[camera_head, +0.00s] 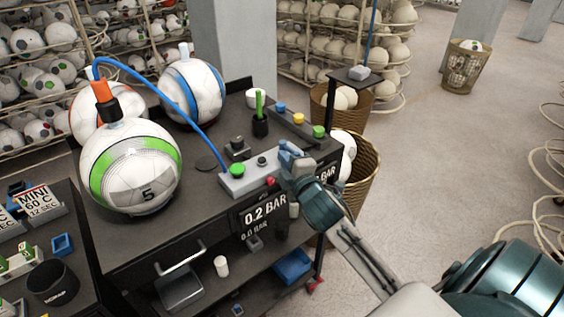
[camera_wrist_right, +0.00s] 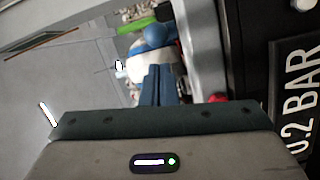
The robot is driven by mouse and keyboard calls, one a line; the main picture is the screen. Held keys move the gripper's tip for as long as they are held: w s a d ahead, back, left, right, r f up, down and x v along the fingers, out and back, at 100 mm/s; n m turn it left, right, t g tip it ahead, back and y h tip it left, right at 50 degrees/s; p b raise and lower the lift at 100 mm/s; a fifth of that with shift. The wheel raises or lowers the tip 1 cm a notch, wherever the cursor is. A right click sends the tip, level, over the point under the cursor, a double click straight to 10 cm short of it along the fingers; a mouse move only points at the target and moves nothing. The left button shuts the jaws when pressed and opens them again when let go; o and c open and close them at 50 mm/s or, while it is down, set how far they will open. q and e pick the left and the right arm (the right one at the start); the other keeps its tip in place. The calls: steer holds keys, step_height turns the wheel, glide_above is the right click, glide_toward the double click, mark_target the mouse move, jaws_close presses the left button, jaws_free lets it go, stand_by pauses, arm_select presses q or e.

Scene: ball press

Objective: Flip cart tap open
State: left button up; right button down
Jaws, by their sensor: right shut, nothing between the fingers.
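The cart (camera_head: 222,140) carries a grey control box (camera_head: 250,177) with a green button (camera_head: 237,170), a black knob and a red part at its front right. A blue part that looks like the tap (camera_head: 288,147) stands at the box's right end. My right gripper (camera_head: 290,169) is shut and empty, right at the tap. In the right wrist view its shut dark fingers (camera_wrist_right: 158,80) point at a round blue end of the tap (camera_wrist_right: 155,36); I cannot tell whether they touch. The tap's lower part is partly hidden by my gripper. My left gripper is not in view.
A ball marked 5 (camera_head: 130,165) stands on the cart's left, with a blue hose (camera_head: 160,90) from its orange-topped fitting. A 0.2 BAR sign (camera_head: 266,212) hangs on the cart's front edge. A wicker basket (camera_head: 362,170) stands at the right. Open floor lies beyond.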

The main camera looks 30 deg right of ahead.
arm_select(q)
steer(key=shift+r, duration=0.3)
arm_select(e)
steer(key=shift+d+f, duration=0.15)
steer(key=shift+d, duration=0.65)
